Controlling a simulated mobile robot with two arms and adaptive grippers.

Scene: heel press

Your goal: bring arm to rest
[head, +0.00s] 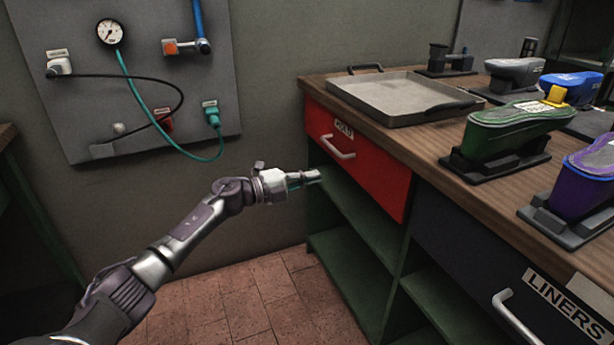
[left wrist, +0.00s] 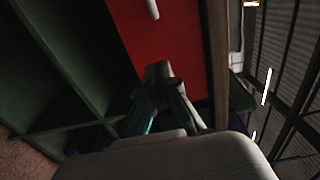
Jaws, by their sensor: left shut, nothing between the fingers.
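My left arm comes in from the lower left in the head view, and its gripper (head: 308,177) points to the right. It is in front of the open green shelf, just below and left of the red drawer (head: 360,160). In the left wrist view the fingers of my left gripper (left wrist: 165,75) are together with nothing between them. The red drawer (left wrist: 165,35) is behind the fingertips there. I cannot tell whether the fingers touch the cabinet. My right gripper is not in view.
The wooden bench top (head: 430,140) holds a grey tray (head: 400,95) and several shoe forms, including a green one (head: 515,125) and a purple one (head: 590,180). A dark drawer marked LINERS (head: 480,255) has a pale handle. A gauge panel (head: 140,60) hangs left. The floor below the gripper is clear.

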